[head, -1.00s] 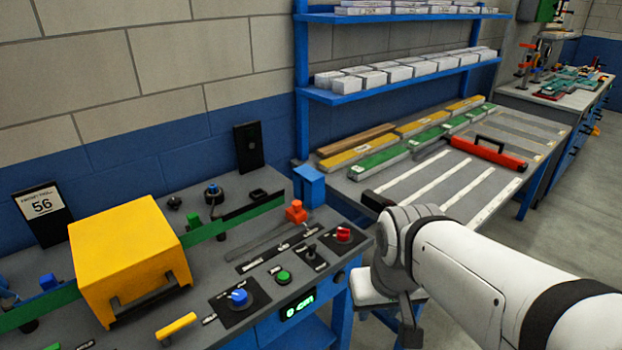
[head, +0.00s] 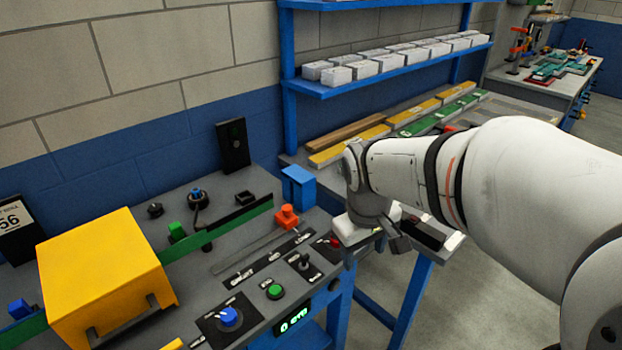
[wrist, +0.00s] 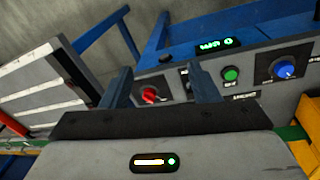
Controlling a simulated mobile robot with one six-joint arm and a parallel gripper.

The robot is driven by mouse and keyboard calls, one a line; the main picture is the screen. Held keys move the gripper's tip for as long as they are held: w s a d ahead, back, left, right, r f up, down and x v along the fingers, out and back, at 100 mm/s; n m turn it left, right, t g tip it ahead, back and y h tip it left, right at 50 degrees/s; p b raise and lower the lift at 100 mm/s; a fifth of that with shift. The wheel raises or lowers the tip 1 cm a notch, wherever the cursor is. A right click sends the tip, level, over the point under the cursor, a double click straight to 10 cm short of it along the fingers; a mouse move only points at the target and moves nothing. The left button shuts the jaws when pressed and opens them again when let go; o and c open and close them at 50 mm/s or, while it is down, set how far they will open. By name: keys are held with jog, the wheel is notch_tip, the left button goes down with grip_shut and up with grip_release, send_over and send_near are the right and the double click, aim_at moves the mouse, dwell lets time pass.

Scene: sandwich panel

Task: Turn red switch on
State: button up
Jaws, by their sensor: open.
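The red switch (wrist: 149,95) is a red rotary knob on a dark plate at the panel's near right corner. In the wrist view it shows between the two fingers of my gripper (wrist: 158,72), closer to the left finger. The fingers are apart and hold nothing. I cannot tell how far the knob is beyond the fingertips, and no contact shows. In the head view only part of the red switch (head: 335,243) shows, right beside my arm's wrist. The fingers are not clear in that view.
A green button (head: 275,291), a blue knob (head: 229,317) and a black lever (head: 304,262) sit close by on the panel. A yellow box (head: 103,275) is at left. Open floor (head: 480,310) lies at right.

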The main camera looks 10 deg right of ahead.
jog(key=w+a+f+n+g+h+p, duration=0.15)
jog(key=w+f+n, duration=0.4)
jog(key=w, duration=0.55)
jog(key=w+a+f+n+g+h+p, duration=0.15)
jog(key=w+f+n, duration=0.25)
jog(key=w+n, duration=0.45)
jog(key=f, duration=0.2)
jog(key=d+f+m, duration=0.1)
jog(key=f, duration=0.1)
jog(key=w+d+f+m, duration=0.1)
jog(key=f, duration=0.2)
jog(key=shift+t+h+p, duration=0.3)
jog(key=shift+t+p, duration=0.05)
jog(key=shift+t, duration=0.05)
jog(key=c, duration=1)
jog(key=shift+o, duration=0.2)
jog(key=shift+w, duration=0.1)
